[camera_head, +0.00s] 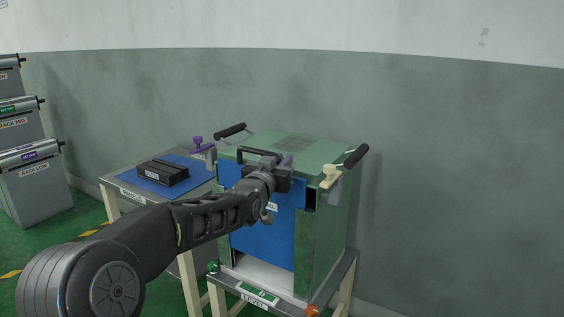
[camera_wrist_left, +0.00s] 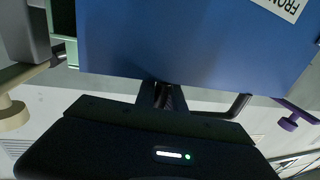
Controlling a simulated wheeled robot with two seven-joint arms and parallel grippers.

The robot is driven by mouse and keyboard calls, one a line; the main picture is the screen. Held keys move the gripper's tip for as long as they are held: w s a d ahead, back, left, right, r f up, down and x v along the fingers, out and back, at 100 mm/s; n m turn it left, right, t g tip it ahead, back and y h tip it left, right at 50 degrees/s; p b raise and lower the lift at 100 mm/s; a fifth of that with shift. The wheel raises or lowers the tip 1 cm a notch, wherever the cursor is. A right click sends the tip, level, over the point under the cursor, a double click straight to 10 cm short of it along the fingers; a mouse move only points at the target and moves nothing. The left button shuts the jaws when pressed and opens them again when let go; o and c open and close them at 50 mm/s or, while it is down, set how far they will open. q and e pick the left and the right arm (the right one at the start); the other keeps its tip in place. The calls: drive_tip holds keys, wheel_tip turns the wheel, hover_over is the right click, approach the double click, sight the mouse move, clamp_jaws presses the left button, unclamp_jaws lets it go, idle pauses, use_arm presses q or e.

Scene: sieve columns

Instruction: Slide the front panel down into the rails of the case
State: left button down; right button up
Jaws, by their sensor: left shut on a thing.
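The blue front panel (camera_head: 287,196) stands upright at the open front of the green case (camera_head: 325,235). Its lower part shows between the green side strips, and a pale gap shows below its bottom edge. My left gripper (camera_head: 280,166) is shut on the panel's black handle (camera_head: 252,151) near the top. In the left wrist view, the panel (camera_wrist_left: 190,40) fills the upper middle with part of its label, and the handle (camera_wrist_left: 238,106) shows beside the gripper (camera_wrist_left: 160,97). My arm hides part of the panel, and the left rail is mostly hidden. The right gripper is out of view.
A purple-knobbed clamp (camera_head: 199,145) and a cream-knobbed clamp (camera_head: 330,175) flank the case top. The case stands on a grey stand (camera_head: 340,278) with a green level. A side table (camera_head: 125,185) at left holds a black block (camera_head: 163,172) on a blue mat.

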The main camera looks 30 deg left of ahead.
use_arm(q)
drive_tip(key=shift+r, duration=0.1)
idle(0.5)
drive_tip(key=c, duration=1.8)
unclamp_jaws()
drive_tip(key=shift+s+b, duration=0.25)
drive_tip(key=shift+b, duration=0.2)
drive_tip(key=shift+r, duration=0.1)
idle(0.6)
drive_tip(key=shift+s+b, duration=0.25)
drive_tip(key=shift+b, duration=0.3)
idle(0.5)
drive_tip(key=shift+f, duration=0.2)
idle(0.6)
drive_tip(key=shift+r+b, duration=0.15)
drive_tip(key=shift+b, duration=0.15)
idle(0.6)
